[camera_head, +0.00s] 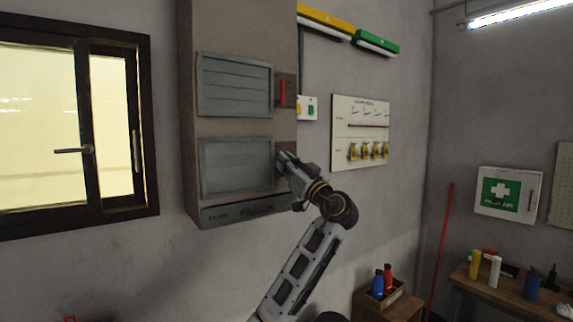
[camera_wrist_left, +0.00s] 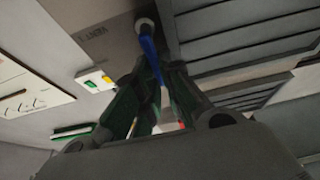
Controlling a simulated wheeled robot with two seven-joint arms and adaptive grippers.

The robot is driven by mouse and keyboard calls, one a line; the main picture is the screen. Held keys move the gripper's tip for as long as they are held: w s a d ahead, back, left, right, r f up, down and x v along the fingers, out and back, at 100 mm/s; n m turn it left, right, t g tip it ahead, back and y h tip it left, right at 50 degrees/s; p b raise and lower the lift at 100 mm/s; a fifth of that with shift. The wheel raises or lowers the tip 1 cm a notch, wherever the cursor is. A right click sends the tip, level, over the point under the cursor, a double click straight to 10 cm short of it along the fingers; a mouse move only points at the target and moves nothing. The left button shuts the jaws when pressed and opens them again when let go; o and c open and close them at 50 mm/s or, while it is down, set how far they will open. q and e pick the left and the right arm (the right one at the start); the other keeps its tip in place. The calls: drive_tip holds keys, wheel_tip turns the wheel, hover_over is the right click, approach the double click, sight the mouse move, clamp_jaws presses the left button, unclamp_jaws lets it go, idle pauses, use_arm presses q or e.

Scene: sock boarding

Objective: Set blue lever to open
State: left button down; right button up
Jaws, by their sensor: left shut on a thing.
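The blue lever (camera_wrist_left: 149,48) shows in the left wrist view as a slim blue handle running from a round pale pivot on the cabinet face. My left gripper (camera_wrist_left: 153,75) is shut on the blue lever, with its fingers on both sides of the handle's end. In the head view my left gripper (camera_head: 284,160) is at the right edge of the lower grey panel (camera_head: 236,166) of the cabinet (camera_head: 235,30). It hides the blue lever there. My right gripper is in neither view.
A red lever (camera_head: 282,91) sits beside the upper grey panel (camera_head: 233,85). A small switch box (camera_head: 307,108) and a white board with yellow padlocks (camera_head: 360,132) hang to the right. A window (camera_head: 70,120) is at the left. A small bottle crate (camera_head: 381,294) stands low at right.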

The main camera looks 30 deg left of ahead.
use_arm(q)
drive_tip(key=shift+w+m+t+h, duration=0.1)
drive_tip(key=shift+m+t+h, duration=0.2)
drive_tip(key=shift+m+t, duration=0.1)
drive_tip(key=shift+w+d+f+m+t+h+p, duration=0.2)
drive_tip(key=shift+w+f+m+t+h, duration=0.5)
drive_tip(key=shift+m, duration=2.25)
drive_tip(key=shift+w+d+f+m+t+h+p, duration=0.2)
drive_tip(key=shift+m+t+h, duration=0.5)
drive_tip(key=shift+m+h, duration=1.5)
drive_tip(key=shift+w+d+f+m+t+h+p, duration=0.1)
drive_tip(key=shift+w+d+f+m+t+h, duration=0.4)
drive_tip(key=shift+m, duration=3.15)
drive_tip(key=shift+w+a+r, duration=0.1)
drive_tip(key=shift+a+r, duration=0.05)
drive_tip(key=shift+a, duration=0.1)
drive_tip(key=c, duration=1.6)
unclamp_jaws()
drive_tip(key=shift+o, duration=0.2)
drive_tip(key=shift+d, duration=0.1)
drive_tip(key=v, duration=1.2)
drive_tip(key=shift+f, duration=0.3)
